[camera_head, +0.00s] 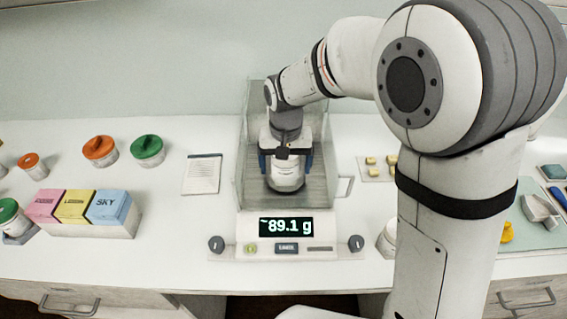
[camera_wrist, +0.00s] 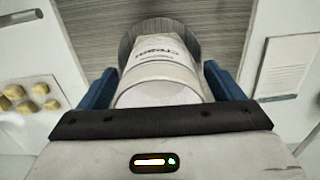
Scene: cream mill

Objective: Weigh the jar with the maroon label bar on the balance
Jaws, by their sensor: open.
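A white jar (camera_head: 286,178) stands upright on the pan inside the glass-walled balance (camera_head: 300,258). In the wrist view the jar (camera_wrist: 160,72) shows dark lettering that seems to read "cream"; I cannot make out a maroon bar on it. My gripper (camera_head: 285,164) reaches down inside the balance's glass walls. Its blue fingers stand one on each side of the jar, open, with small gaps visible in the wrist view (camera_wrist: 160,88). The balance display (camera_head: 286,226) reads about 89.1 g, with a small mark before the number.
A printed card (camera_head: 202,174) lies left of the balance. Small yellow blocks (camera_head: 371,161) lie right of it. My arm hides part of the right side.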

